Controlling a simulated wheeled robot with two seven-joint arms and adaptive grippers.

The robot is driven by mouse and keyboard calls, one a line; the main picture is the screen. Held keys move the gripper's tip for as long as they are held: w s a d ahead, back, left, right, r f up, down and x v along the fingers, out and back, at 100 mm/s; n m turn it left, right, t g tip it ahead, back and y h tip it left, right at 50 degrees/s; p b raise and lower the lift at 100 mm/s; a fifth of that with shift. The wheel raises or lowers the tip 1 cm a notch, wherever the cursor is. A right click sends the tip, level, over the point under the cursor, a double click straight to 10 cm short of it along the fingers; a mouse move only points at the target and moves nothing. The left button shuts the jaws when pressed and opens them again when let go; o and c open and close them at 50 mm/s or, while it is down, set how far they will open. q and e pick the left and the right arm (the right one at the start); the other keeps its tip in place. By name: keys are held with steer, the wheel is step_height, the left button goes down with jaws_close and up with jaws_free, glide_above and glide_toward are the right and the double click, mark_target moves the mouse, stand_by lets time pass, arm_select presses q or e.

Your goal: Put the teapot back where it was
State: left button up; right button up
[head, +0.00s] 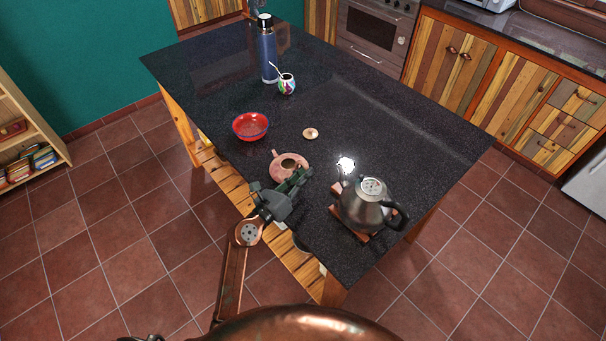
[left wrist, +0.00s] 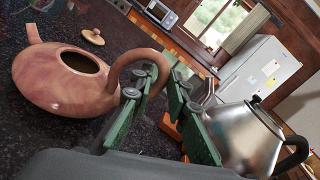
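The pinkish clay teapot (head: 291,160) stands upright and lidless on the dark tabletop near its front left edge. It fills the left of the left wrist view (left wrist: 55,85), spout pointing away and loop handle (left wrist: 133,58) towards my gripper. My left gripper (head: 299,180) is at the handle side, its green fingers (left wrist: 168,80) apart with a gap between them. One finger overlaps the handle in the wrist view; I cannot tell whether they touch. The small round lid (head: 310,133) lies on the table behind the teapot. My right gripper is not in view.
A steel kettle (head: 367,208) stands on a wooden trivet (head: 339,211), close to the right of my left gripper. A red bowl (head: 250,127), a colourful cup (head: 287,84) and a blue bottle (head: 267,55) stand farther back. The table's right rear (head: 400,120) is clear.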

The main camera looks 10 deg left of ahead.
arm_select(q)
steer(key=shift+o, duration=1.1)
steer(key=v, duration=1)
steer(key=shift+s+a+f, duration=0.1)
steer(key=shift+s+a, duration=0.1)
steer(key=shift+s, duration=0.15)
steer(key=shift+s+a, duration=0.25)
steer(key=shift+s, duration=0.3)
